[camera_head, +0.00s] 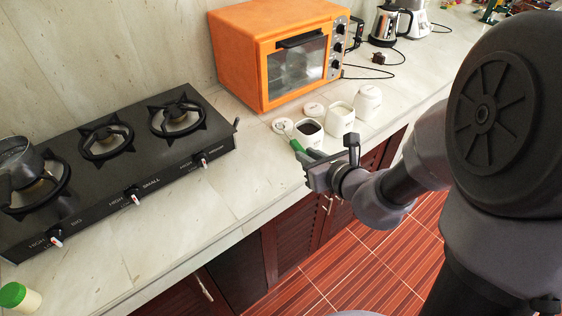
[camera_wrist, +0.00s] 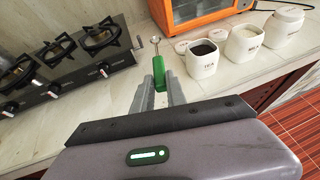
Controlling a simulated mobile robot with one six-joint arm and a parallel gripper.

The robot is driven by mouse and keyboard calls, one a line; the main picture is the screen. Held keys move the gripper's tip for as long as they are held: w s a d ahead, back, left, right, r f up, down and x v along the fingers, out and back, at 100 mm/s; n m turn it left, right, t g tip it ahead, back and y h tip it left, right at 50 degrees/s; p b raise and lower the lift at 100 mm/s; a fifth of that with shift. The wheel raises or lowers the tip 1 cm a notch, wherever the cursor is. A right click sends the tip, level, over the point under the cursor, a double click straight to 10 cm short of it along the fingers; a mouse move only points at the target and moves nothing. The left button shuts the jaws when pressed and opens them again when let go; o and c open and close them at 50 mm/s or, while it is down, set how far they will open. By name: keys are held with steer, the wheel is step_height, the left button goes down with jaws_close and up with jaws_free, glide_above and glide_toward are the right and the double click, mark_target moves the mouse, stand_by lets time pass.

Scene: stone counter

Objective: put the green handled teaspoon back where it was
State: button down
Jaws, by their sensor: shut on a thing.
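My gripper (camera_head: 309,168) is shut on the green handle of the teaspoon (camera_head: 297,146), in front of the canisters over the counter's front part. In the wrist view the teaspoon (camera_wrist: 158,70) points away from my gripper (camera_wrist: 160,88), its metal bowl at the far end. The bowl is left of an open white canister (camera_wrist: 202,60) with dark contents. That canister also shows in the head view (camera_head: 309,132). Whether the spoon touches the counter I cannot tell.
A second open canister (camera_head: 340,119) and a lidded one (camera_head: 367,101) stand to the right. Loose white lids (camera_head: 313,109) lie behind. An orange oven (camera_head: 262,60) stands at the back, a black gas stove (camera_head: 117,150) at left. Counter between stove and canisters is clear.

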steer(key=s+a+f+n+y+p, duration=0.1)
steer(key=s+a+f+p, duration=0.2)
steer(key=a+f, duration=0.4)
steer(key=s+a+f+n+y+p, duration=0.1)
steer(key=s+a+f+y+p, duration=0.15)
steer(key=a+f, duration=0.45)
steer(key=b, duration=1.1)
glide_above(274, 185)
steer(key=shift+s+f+g+h, duration=0.1)
steer(key=shift+s+g+h, duration=0.2)
steer(key=shift+g+h, duration=0.15)
steer(key=shift+w+f+b, duration=0.15)
steer(key=shift+f+b, duration=0.6)
steer(key=shift+f, duration=0.3)
steer(key=shift+w+f+b, duration=0.15)
steer(key=shift+f+b, duration=0.55)
steer(key=shift+f, duration=0.3)
steer(key=c, duration=1.3)
jaws_free()
steer(key=shift+r, duration=0.1)
steer(key=shift+c, duration=0.2)
